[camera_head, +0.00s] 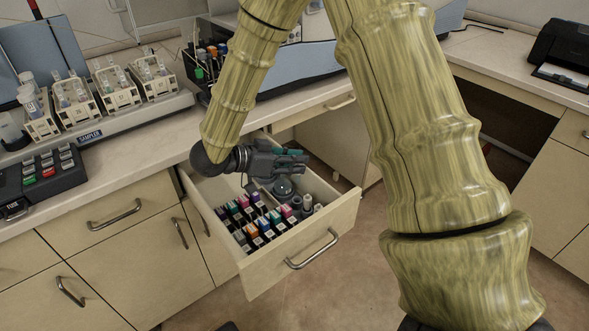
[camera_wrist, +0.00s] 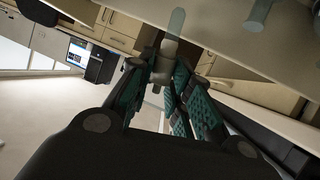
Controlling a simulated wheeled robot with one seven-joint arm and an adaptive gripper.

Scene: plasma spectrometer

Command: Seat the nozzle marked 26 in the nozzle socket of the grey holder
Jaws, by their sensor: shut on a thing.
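My gripper (camera_head: 302,160) is above the open drawer (camera_head: 340,214), pointing to the right. In the wrist view its teal-padded fingers (camera_wrist: 163,72) are shut on a pale grey cylindrical piece with a translucent tip (camera_wrist: 176,22), which looks like a nozzle. No number is readable on it. In the head view the held piece cannot be made out against the fingers. A dark grey round piece (camera_head: 283,187) sits in the drawer below my gripper. I cannot tell whether it is the grey holder, and no nozzle socket shows clearly.
The drawer holds several coloured labelled bottles (camera_head: 256,222) and a few grey cylinders (camera_head: 307,202) at its right. The drawer walls surround the space below my gripper.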

